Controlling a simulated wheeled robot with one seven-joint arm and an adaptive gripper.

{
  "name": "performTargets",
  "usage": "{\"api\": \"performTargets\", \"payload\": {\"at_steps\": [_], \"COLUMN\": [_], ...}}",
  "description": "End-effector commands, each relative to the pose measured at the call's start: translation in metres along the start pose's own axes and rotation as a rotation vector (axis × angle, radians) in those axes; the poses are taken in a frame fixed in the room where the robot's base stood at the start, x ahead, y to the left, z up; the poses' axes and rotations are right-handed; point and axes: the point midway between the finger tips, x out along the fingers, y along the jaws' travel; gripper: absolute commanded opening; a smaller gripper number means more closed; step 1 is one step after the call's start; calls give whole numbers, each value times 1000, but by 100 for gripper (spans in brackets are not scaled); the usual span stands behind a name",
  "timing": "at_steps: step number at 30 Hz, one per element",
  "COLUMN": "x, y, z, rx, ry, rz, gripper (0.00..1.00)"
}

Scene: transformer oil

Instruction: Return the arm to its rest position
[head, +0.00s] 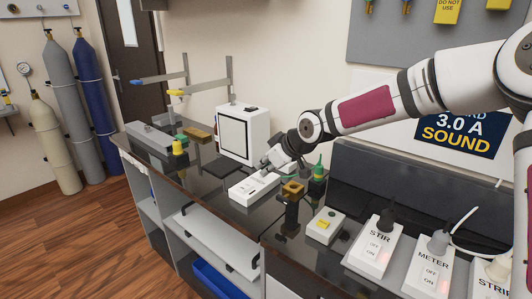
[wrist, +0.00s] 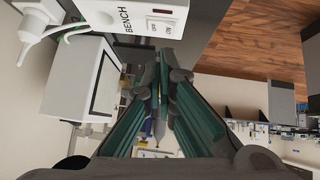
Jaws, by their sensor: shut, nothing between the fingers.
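My arm (head: 375,105) reaches in from the right of the head view, its forearm white with a dark red panel. It bends down at a round joint over the bench. My gripper (head: 267,166) is small there, just behind and above a white switch box (head: 253,188). In the wrist view the green-sided fingers of my gripper (wrist: 163,75) are together, with nothing between them. The white switch box marked BENCH (wrist: 160,18) shows just past the fingertips. I cannot tell whether the fingertips touch it.
A white cabinet-like unit (head: 243,132) stands close behind my gripper. A brown block on a dark stand (head: 292,190) and a box with a yellow switch (head: 325,225) are to its right. STIR (head: 375,248) and METER (head: 432,270) boxes line the right. Gas cylinders (head: 92,85) stand far left.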

Motion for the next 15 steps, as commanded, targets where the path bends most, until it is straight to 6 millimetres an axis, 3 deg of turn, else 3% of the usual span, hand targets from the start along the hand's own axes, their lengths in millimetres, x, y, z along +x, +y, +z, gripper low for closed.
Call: {"api": "performTargets", "payload": {"at_steps": [5,8,15], "x": [-28,-57,-145], "y": [-13,-20,-33], "z": [25,46,93], "rx": [-13,2,105], "ry": [-139,-243,-434], "rz": [49,99,245], "gripper": [0,0,0]}}
